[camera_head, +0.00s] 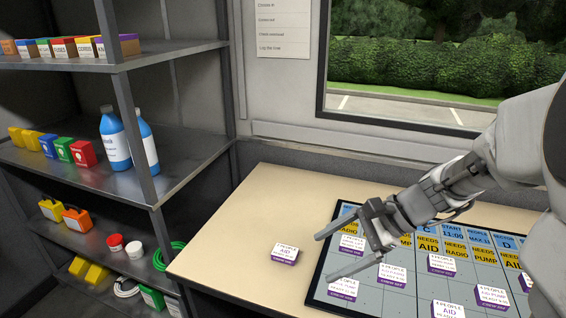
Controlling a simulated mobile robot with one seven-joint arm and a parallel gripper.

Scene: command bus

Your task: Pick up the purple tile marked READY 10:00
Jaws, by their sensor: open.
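Several white-topped tiles with purple edges are in view; their small print is too fine for me to tell which reads READY 10:00. One tile (285,251) lies alone on the bare table, left of the board. Others lie on the dark board (395,303), including one tile (344,287) near its left edge and another tile (441,264) further right. My gripper (325,259) is open and empty, its fingers pointing left above the board's left edge. The lone tile is a little left of the fingertips, apart from them. My gripper and arm hide part of the board.
A metal shelf unit (140,170) with blue bottles (114,140), coloured boxes and other supplies stands at the left. A window (420,70) and wall are behind the table.

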